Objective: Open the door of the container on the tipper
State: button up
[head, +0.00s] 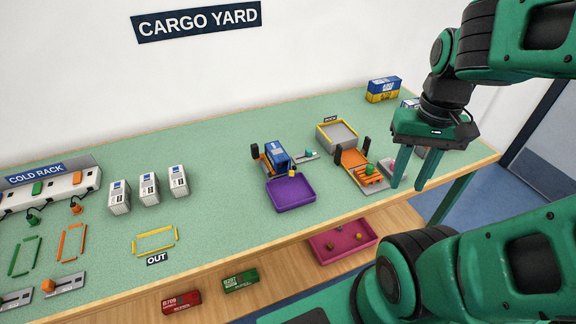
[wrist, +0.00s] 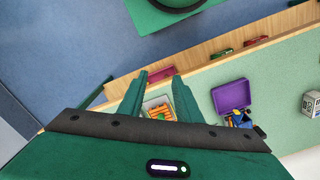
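A blue container (head: 277,154) sits on an orange tipper (head: 262,166) near the middle of the table in the head view. A purple tray (head: 290,194) lies at its near end. A small yellow part (head: 292,173) shows at that end; I cannot make out whether the door is open or shut. The blue container (wrist: 241,117) and purple tray (wrist: 230,95) also show right of the fingers in the wrist view. My gripper (head: 416,202) is open and empty, well right of the container, above the table's right part. Its spread fingers (wrist: 159,78) show in the wrist view.
A second orange tipper bed (head: 360,168) stands between my gripper and the blue container. A grey yellow-rimmed bin (head: 337,134) is behind. White containers (head: 148,187) stand left. A magenta tray (head: 342,242) and red and green containers (head: 240,280) are on a lower shelf.

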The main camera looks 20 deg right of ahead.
send_over(291, 171)
notch_tip(291, 171, down, 2)
jog(key=shift+n, duration=0.3)
notch_tip(291, 171, down, 10)
jog(key=shift+f, duration=0.15)
jog(key=shift+d, duration=0.1)
